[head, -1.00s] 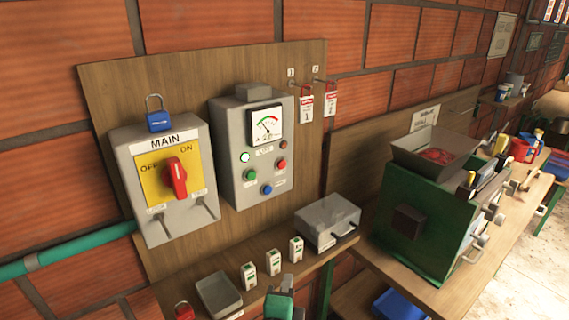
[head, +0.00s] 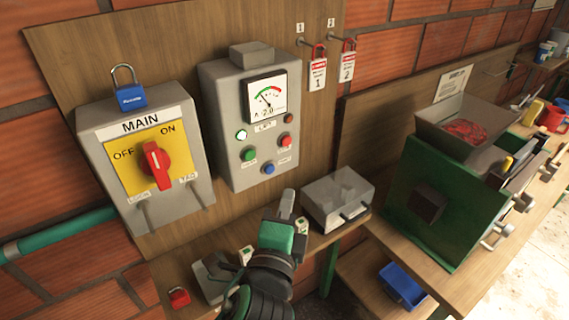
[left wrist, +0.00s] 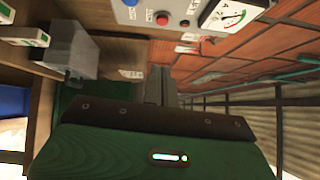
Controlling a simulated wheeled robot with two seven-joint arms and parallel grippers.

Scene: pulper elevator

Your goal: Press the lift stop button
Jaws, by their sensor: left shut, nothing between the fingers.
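The grey lift panel (head: 222,120) hangs on a wooden board, with a gauge (head: 267,98) on top and a lit white lamp (head: 241,135). Its red button (head: 286,140), on the right, looks like the stop button; the label is too small to read surely. A green button (head: 249,154) and a blue button (head: 268,168) sit lower. In the left wrist view the red button (left wrist: 162,18) shows at the top. My left gripper (head: 287,200) is shut and empty, below the panel and apart from it; its fingers (left wrist: 160,84) show together in the wrist view.
A grey MAIN switch box (head: 143,165) with a red handle and blue padlock is left of the panel. A grey metal box (head: 338,198) stands on the shelf right of my gripper. A green machine (head: 440,200) stands further right.

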